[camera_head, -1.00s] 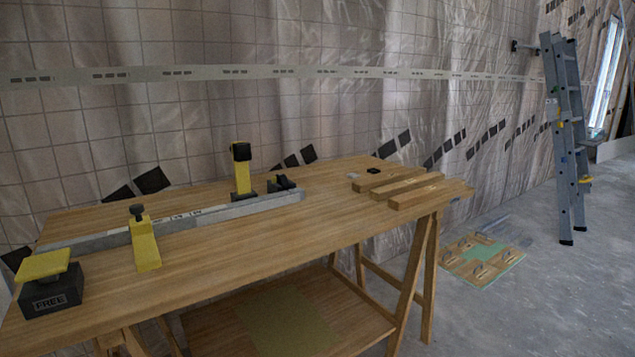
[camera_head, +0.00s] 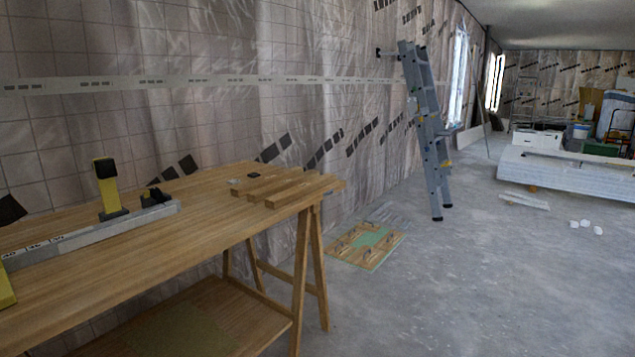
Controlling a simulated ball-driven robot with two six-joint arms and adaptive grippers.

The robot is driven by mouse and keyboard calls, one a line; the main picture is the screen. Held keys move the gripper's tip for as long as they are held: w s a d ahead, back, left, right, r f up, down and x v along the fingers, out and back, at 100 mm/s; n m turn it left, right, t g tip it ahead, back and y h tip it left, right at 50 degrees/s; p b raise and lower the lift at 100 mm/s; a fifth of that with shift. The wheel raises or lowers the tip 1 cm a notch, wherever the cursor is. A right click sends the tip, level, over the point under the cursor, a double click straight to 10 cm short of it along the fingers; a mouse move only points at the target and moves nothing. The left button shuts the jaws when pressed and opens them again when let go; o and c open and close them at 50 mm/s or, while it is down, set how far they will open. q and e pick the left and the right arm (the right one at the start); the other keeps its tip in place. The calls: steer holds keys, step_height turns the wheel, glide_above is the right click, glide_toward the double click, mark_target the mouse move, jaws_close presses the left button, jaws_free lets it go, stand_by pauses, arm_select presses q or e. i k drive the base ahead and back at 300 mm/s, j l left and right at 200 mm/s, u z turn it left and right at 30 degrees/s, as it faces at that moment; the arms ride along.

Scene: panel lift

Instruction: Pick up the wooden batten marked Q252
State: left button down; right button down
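Three wooden battens lie side by side at the far right end of the wooden workbench (camera_head: 150,245). They are a back batten (camera_head: 254,185), a middle batten (camera_head: 276,188) and a front batten (camera_head: 305,190). No marking such as Q252 is readable on any of them at this distance. Neither of my grippers shows in the head view.
A grey metal rail (camera_head: 100,231) with a yellow-and-black clamp (camera_head: 108,187) lies on the bench. A board with handles (camera_head: 366,246) lies on the floor, right of the bench. A ladder (camera_head: 428,130) leans on the wall.

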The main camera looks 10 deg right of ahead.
mark_target(239, 192)
steer(key=i+l+u, duration=0.1)
steer(key=u, duration=0.6)
steer(key=i+l+u, duration=0.35)
steer(key=l, duration=0.25)
steer(key=i+l+u, duration=0.15)
steer(key=l, duration=0.15)
steer(key=i+l+u, duration=0.2)
steer(key=l, duration=0.15)
steer(key=l+u, duration=0.15)
steer(key=l, duration=0.2)
